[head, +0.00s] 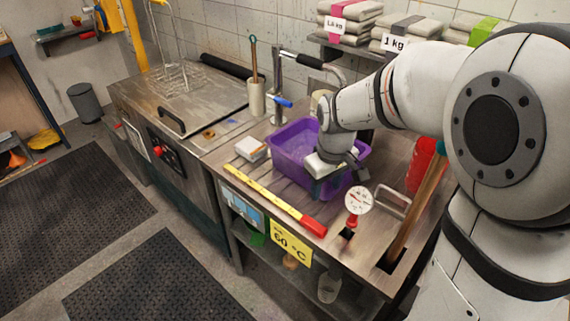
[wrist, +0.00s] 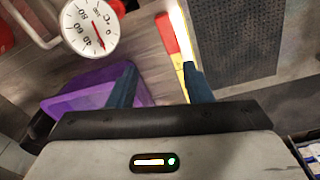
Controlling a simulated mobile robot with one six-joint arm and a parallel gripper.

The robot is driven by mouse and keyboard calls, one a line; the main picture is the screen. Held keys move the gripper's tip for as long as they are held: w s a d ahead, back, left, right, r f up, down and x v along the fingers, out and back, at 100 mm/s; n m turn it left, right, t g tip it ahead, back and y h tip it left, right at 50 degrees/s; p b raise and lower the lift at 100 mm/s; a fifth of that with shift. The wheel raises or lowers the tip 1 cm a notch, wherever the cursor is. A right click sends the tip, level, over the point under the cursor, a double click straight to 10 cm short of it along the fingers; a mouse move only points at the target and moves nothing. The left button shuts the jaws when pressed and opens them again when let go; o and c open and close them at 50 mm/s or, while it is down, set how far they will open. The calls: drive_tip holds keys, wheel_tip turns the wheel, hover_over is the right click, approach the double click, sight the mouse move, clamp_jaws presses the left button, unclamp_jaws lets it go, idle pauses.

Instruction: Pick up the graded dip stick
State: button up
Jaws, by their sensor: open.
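The graded dip stick is a long flat yellow bar (head: 262,192) with marks and a red handle (head: 313,226). It lies along the front edge of the steel counter in the head view. In the wrist view its red handle (wrist: 167,32) shows ahead of the fingers, and part of its yellow bar is hidden behind the right finger. My gripper (head: 325,190) hangs at the front side of the purple tub, behind the stick and apart from it. The blue fingers in the wrist view (wrist: 158,75) are spread with nothing between them.
The purple tub (head: 286,147) stands right behind the stick. A dial thermometer (head: 358,200) and a wooden handle (head: 417,213) stand to the right. A small white box (head: 251,149) sits at the left. Dark floor mats (head: 150,280) lie beyond the counter's front edge.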

sight(296, 214)
drive_tip(key=w+a+f+n, duration=0.1)
drive_tip(key=a+f, duration=0.1)
drive_tip(key=w+a+f+n, duration=0.1)
drive_tip(key=w+a+f, duration=0.1)
drive_tip(key=f, duration=0.1)
drive_tip(key=w+a+f+n+g, duration=0.1)
drive_tip(key=w+a+f, duration=0.1)
drive_tip(key=shift+f, duration=0.4)
drive_tip(key=f, duration=0.2)
drive_tip(key=f+p, duration=0.1)
drive_tip(key=f, duration=0.2)
drive_tip(key=f+p, duration=0.1)
drive_tip(key=f, duration=0.1)
drive_tip(key=shift+s+a+f, duration=0.15)
drive_tip(key=shift+a+f, duration=0.15)
drive_tip(key=shift+f, duration=0.05)
clamp_jaws()
